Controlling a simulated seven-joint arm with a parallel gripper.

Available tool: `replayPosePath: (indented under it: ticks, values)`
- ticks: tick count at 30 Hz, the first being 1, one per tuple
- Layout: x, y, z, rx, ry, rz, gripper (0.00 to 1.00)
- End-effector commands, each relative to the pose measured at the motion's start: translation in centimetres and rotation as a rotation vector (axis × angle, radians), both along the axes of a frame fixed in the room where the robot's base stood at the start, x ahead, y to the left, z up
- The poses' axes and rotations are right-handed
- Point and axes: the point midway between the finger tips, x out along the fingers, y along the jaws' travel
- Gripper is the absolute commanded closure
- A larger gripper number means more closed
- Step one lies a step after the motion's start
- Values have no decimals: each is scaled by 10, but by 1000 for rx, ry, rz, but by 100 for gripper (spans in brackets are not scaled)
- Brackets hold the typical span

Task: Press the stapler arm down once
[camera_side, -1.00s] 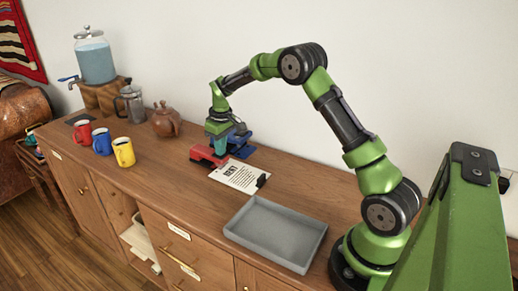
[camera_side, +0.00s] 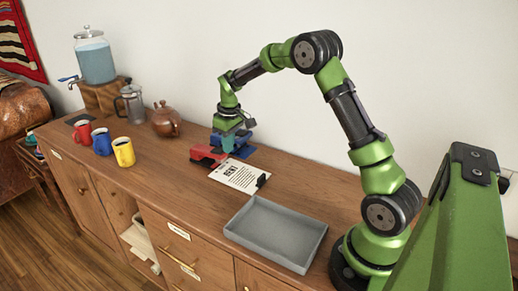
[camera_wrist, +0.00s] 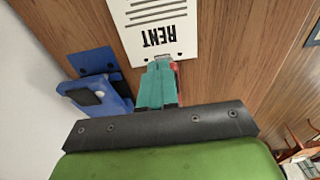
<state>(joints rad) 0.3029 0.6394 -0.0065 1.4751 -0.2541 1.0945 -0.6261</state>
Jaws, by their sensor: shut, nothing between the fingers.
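The red stapler (camera_side: 204,153) lies on the wooden cabinet top, beside a paper sheet. My gripper (camera_side: 222,136) is over the stapler's right part in the side view, pointing down; the gap between them is hard to judge. In the wrist view my gripper (camera_wrist: 158,68) shows teal fingers closed together, holding nothing. A small red strip of the stapler (camera_wrist: 177,70) shows beside the fingers, which hide most of it.
A blue desk tool (camera_wrist: 98,92) stands close beside the fingers. The "RENT" clipboard (camera_side: 240,177) lies in front, with a grey tray (camera_side: 275,232) nearer. Mugs (camera_side: 102,142), a brown teapot (camera_side: 165,119) and a glass press (camera_side: 131,102) stand left. Cabinet top between is clear.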

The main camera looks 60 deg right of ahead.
Motion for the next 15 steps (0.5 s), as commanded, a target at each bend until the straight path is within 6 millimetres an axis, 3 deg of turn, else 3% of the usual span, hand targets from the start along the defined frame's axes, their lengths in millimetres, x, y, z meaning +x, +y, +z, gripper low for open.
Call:
replayPosePath:
  ticks: [15]
  values:
    - [-11,0,121,-1,-7,0,100]
